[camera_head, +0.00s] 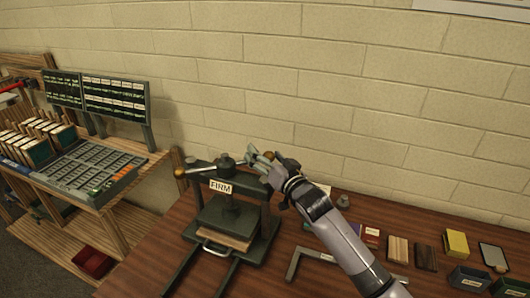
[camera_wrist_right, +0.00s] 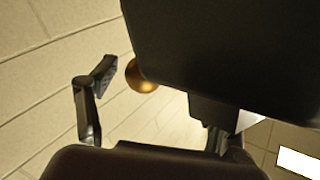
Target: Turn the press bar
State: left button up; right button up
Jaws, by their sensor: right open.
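The dark press (camera_head: 230,218) stands on the wooden table with a white "FIRM" label on its top beam. Its press bar (camera_head: 205,168) lies across the top of the screw, with a brass ball (camera_head: 180,172) on the left end. A pale board (camera_head: 226,240) lies under the press plate. My left gripper is not in view.
A block wall (camera_head: 360,95) rises close behind the press. On the right of the table are a grey angled bar (camera_head: 292,264), a wooden block (camera_head: 398,249), a yellow block (camera_head: 456,243) and dark bins (camera_head: 470,279). A rack table with a keyed panel (camera_head: 90,175) stands at left.

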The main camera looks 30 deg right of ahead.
jog(key=shift+w, duration=0.2)
jog(key=shift+s, duration=0.1)
jog(key=c, duration=0.7)
jog(key=shift+s+f, duration=0.1)
jog(key=shift+f, duration=0.15)
grip_shut()
